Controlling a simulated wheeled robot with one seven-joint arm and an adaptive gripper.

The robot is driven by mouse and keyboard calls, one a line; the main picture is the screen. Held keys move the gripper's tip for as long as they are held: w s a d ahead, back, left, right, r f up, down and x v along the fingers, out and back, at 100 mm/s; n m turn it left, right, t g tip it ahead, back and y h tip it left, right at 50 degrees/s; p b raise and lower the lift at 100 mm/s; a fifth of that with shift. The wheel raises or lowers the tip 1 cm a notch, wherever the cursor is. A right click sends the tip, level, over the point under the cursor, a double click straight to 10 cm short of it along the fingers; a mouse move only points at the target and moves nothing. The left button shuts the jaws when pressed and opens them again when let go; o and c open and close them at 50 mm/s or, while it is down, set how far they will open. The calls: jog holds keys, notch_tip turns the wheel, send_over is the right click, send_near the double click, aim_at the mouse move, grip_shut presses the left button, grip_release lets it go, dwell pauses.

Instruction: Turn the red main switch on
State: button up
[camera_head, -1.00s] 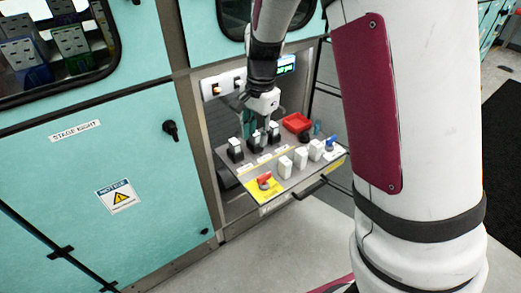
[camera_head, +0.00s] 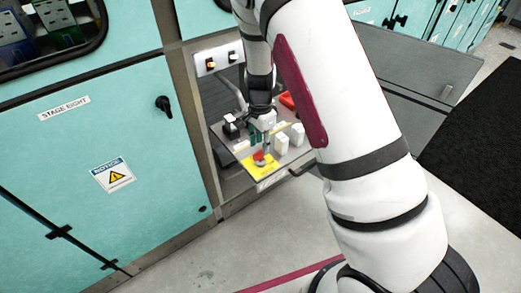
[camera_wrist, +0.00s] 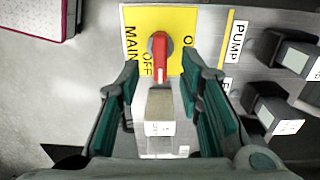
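The red main switch (camera_head: 259,156) sits on a yellow plate (camera_head: 250,170) at the near left corner of the tilted panel. In the wrist view, the red handle (camera_wrist: 160,58) stands on the yellow plate (camera_wrist: 190,20), labelled MAIN, with its long end pointing down the picture beside the word OFF. My gripper (camera_head: 262,130) is over this corner. Its two green-padded fingers (camera_wrist: 168,80) are open and spread to either side of the handle's lower end. Nothing is held, and I cannot tell if they touch the handle.
Black modules with white faces (camera_wrist: 290,52) stand right of the plate by the PUMP label.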

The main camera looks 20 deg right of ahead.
aim_at(260, 151)
jog(key=shift+f, duration=1.85)
grip_shut()
